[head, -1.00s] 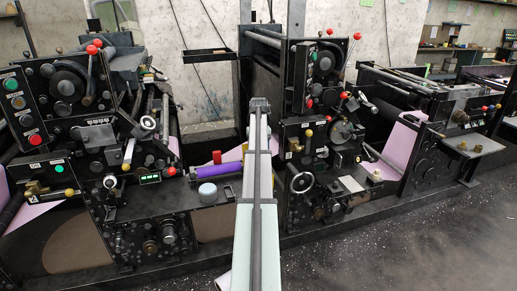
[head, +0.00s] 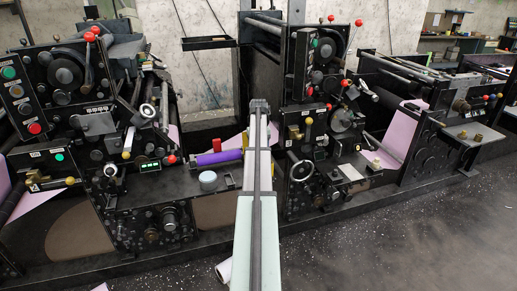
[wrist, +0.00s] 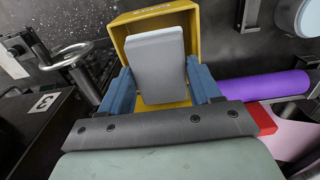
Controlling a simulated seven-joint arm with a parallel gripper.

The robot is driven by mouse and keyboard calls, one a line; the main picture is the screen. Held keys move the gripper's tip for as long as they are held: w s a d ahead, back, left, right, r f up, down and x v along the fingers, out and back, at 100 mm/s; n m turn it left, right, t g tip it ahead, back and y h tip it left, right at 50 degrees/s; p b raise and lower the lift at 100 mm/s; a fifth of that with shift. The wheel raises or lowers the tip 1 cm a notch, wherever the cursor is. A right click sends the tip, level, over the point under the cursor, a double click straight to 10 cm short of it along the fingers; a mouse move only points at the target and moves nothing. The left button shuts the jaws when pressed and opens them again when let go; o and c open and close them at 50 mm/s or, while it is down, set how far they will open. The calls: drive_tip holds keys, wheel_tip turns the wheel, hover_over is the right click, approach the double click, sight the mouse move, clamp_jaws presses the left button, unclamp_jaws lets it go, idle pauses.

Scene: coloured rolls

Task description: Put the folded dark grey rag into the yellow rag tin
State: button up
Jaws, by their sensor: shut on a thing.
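In the wrist view my gripper (wrist: 160,70) is shut on a folded grey rag (wrist: 155,60), which sits upright between the two blue fingers. The rag looks mid-grey and block-like. The yellow rag tin (wrist: 192,30) is right behind the rag, its open side facing the camera. The rag overlaps the opening; I cannot tell how far inside it is, or whether it touches the walls. In the head view my arm hides the gripper and rag, and only a small yellow edge (head: 245,140) shows beside the arm, possibly the tin.
A purple roll (wrist: 262,88) lies right of the gripper, with a red part (wrist: 264,118) beside it. A round grey-white container (head: 208,181) stands on the dark machine shelf. A handwheel (wrist: 65,57) is to the left. Black press units (head: 320,130) stand on both sides.

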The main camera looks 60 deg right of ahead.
drive_tip(key=r, duration=0.2)
drive_tip(key=d+r, duration=0.1)
drive_tip(key=r, duration=0.2)
drive_tip(key=d+r, duration=0.1)
drive_tip(key=r, duration=0.2)
drive_tip(key=shift+r, duration=0.15)
drive_tip(key=shift+a+f, duration=0.1)
drive_tip(key=shift+f, duration=2.8)
drive_tip(key=o, duration=1)
drive_tip(key=shift+r, duration=0.1)
wheel_tip(320, 180, up, 14)
drive_tip(key=shift+f, duration=0.15)
